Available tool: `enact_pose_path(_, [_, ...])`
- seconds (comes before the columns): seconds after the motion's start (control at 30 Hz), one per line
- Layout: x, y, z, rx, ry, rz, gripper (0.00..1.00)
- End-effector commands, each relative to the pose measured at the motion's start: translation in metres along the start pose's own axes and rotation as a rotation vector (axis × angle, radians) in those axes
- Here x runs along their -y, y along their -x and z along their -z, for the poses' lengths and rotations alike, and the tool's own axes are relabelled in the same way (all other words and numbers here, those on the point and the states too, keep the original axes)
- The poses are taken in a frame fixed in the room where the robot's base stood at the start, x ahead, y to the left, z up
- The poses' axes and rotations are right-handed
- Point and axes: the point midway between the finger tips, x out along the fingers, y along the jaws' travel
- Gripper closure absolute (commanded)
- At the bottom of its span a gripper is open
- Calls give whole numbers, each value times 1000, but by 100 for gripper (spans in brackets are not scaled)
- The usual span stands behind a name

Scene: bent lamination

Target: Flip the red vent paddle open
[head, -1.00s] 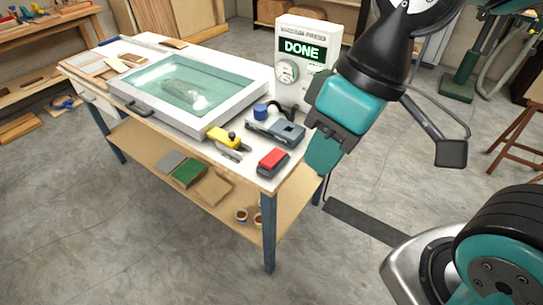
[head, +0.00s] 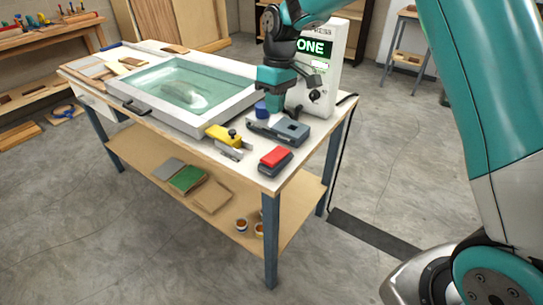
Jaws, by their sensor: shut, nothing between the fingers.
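The red paddle (head: 275,156) sits on a dark base near the front right corner of the white bench top. It looks flat on its base. My gripper (head: 276,101) is shut and empty, pointing down behind the paddle, apart from it. The fingertips are beside a round blue knob (head: 261,109), and I cannot tell whether they touch it. The white vacuum press box (head: 330,80) stands behind my gripper. Its display (head: 314,47) shows "ONE"; my arm covers its left part and the gauge.
A glass-topped press frame (head: 185,92) fills the middle of the bench. A grey device (head: 290,131) lies between gripper and paddle. A yellow clamp (head: 222,133) lies left of the paddle. The lower shelf (head: 140,150) holds boards and small cups. The floor in front is clear.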

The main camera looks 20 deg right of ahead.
Motion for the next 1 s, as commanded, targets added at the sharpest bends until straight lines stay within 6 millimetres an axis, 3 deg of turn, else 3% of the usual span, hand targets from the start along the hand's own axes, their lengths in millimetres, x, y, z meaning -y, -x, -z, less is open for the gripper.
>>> enact_pose_path(0.47, [0,-9,0,2,-1,1,100])
enact_pose_path(1.0, [1,-112,0,4,1,2,100])
